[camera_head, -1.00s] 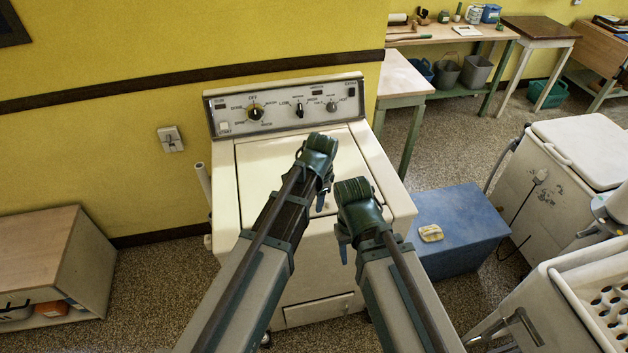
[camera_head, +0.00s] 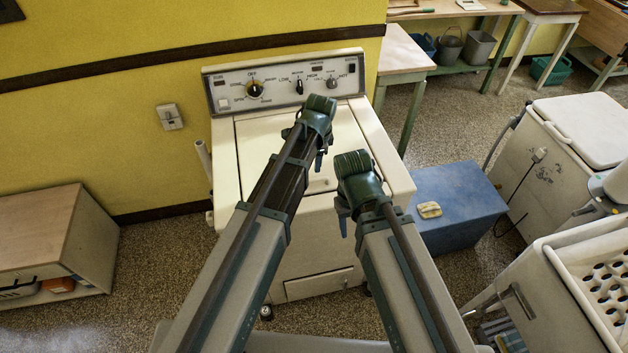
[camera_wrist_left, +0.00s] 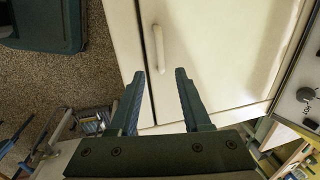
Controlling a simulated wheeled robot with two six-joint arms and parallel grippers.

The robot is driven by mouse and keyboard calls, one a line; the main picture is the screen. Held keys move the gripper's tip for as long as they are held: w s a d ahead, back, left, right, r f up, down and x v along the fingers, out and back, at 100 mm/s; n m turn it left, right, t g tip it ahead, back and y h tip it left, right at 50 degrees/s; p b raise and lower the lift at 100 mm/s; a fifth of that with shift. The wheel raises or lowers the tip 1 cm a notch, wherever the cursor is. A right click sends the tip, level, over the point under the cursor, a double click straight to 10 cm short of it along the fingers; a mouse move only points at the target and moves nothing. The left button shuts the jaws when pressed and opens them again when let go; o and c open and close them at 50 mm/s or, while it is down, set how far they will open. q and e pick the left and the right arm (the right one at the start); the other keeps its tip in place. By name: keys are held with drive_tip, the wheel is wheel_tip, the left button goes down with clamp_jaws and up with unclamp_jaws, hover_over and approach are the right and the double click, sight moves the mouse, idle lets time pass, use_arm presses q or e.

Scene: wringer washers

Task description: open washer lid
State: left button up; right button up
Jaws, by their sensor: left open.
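The white washer (camera_head: 312,245) stands against the yellow wall with its lid (camera_head: 256,145) shut flat. In the left wrist view the lid (camera_wrist_left: 212,55) carries a short pale upright handle (camera_wrist_left: 158,48) near its edge, beside a dark seam. My left gripper (camera_head: 320,160) is over the lid, pointing down. In the left wrist view its two fingers (camera_wrist_left: 160,98) are apart and empty, with the handle beyond the gap between them, apart from the tips. My right gripper (camera_head: 343,226) hangs near the washer's front right edge; its fingers are mostly hidden by its own arm.
A control panel with knobs (camera_head: 285,85) rises behind the lid. A blue chest (camera_head: 455,205) stands right of the washer, a white machine (camera_head: 575,150) beyond it. A low wooden cabinet (camera_head: 50,240) is at left. Speckled floor between cabinet and washer is clear.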

sight(314, 179)
use_arm(q)
drive_tip(key=f+b, duration=0.3)
drive_tip(key=w+f+b, duration=0.1)
drive_tip(key=f+b, duration=0.2)
drive_tip(key=f, duration=0.1)
drive_tip(key=w+f+b, duration=0.1)
drive_tip(key=f+b, duration=0.2)
drive_tip(key=shift+a+f, duration=0.25)
drive_tip(key=shift+a, duration=0.05)
drive_tip(key=shift+r, duration=0.1)
clamp_jaws()
idle(0.9)
